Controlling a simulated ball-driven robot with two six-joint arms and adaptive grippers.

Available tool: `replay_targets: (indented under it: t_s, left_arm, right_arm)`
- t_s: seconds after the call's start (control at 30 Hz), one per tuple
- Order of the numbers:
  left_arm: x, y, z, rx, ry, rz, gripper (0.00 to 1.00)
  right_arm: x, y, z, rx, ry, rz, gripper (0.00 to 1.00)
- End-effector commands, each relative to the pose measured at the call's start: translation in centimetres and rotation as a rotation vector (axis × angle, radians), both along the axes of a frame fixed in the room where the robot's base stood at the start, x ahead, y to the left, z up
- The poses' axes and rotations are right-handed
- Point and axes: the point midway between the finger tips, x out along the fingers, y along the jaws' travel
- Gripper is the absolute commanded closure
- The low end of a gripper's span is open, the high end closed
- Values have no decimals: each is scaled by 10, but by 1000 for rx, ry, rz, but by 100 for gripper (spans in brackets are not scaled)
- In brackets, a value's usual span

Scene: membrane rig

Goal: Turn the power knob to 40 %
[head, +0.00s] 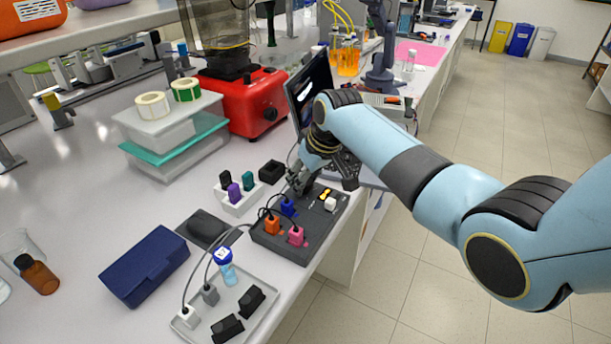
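A dark grey rig box (267,241) sits near the bench's right edge. On its top are a blue connector (287,207), an orange one (272,226), a pink one (296,236), a white block (330,204) and a small yellow part (326,193). My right gripper (298,188) points down at the far left end of this box, close to its top. I cannot tell if it touches anything. Its fingers are small and partly hidden, so open or shut does not show. I cannot make out a power knob on the box; the gripper and wrist cover part of that end. My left gripper is not in view.
A laptop (311,91) stands behind my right wrist. A white holder (240,204) with dark and purple pieces is left of the box. A grey tray (262,283) with cables and black blocks lies in front. A red blender base (244,100) stands farther back.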

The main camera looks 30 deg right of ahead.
Motion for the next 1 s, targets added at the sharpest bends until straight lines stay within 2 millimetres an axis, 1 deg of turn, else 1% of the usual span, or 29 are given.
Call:
replay_targets:
  t_s: [0.1,0.23,0.6,0.8,1.0]
  left_arm:
    - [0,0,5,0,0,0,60]
    - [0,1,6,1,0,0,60]
    - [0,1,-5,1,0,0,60]
    - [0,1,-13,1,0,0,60]
    - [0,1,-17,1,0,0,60]
  right_arm:
    - [0,-2,1,0,2,93,93]
    - [1,-2,1,0,1,213,93]
    - [2,-3,-1,1,-2,540,93]
    - [2,-3,-1,-1,-1,671,93]
    - [2,-3,-1,1,0,752,93]
